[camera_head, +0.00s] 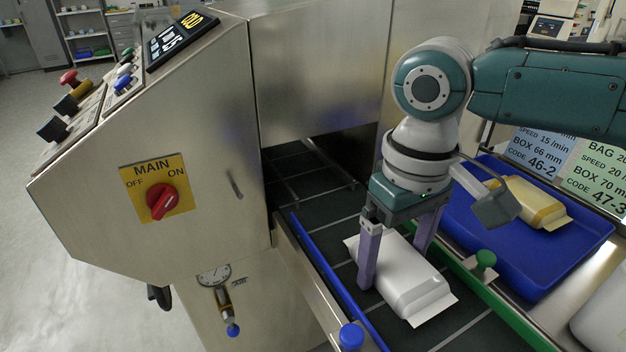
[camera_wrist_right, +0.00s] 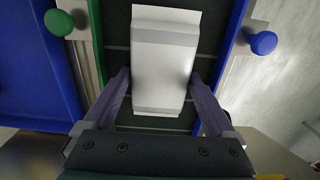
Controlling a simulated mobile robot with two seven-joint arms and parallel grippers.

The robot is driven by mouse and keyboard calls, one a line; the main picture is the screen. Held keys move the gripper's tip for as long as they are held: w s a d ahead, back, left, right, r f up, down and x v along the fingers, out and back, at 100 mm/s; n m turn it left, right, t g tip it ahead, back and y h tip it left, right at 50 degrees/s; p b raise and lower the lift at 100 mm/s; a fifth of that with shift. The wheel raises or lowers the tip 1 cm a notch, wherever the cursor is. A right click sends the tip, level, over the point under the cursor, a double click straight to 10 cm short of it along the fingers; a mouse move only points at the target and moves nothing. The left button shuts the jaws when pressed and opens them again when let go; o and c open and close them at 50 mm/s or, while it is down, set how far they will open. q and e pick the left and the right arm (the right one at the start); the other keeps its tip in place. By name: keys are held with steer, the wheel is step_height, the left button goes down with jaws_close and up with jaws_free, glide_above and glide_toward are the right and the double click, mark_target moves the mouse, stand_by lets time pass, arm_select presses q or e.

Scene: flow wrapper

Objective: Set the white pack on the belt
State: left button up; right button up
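The white pack (camera_head: 408,279) lies flat on the dark belt (camera_head: 462,322), between the blue rail and the green rail. It also shows in the right wrist view (camera_wrist_right: 164,65), upper middle. My right gripper (camera_head: 398,262) points down over the pack, with one purple finger on each long side. In the right wrist view my right gripper (camera_wrist_right: 162,75) shows narrow dark gaps between fingers and pack, so it looks open. Light contact at the fingertips cannot be ruled out. My left gripper is not in view.
A blue tray (camera_head: 588,243) with a yellow pack (camera_head: 535,204) stands right of the belt. The blue rail (camera_head: 335,285), green rail (camera_head: 500,305), green knob (camera_head: 486,259) and blue knob (camera_head: 351,336) edge the belt. The steel machine (camera_head: 215,120) stands left, its opening over the belt's far end.

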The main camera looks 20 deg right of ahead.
steer(key=shift+o, duration=0.5)
step_height(320, 180, up, 9)
steer(key=shift+f+p, duration=0.1)
steer(key=shift+p, duration=0.9)
steer(key=shift+r, duration=0.6)
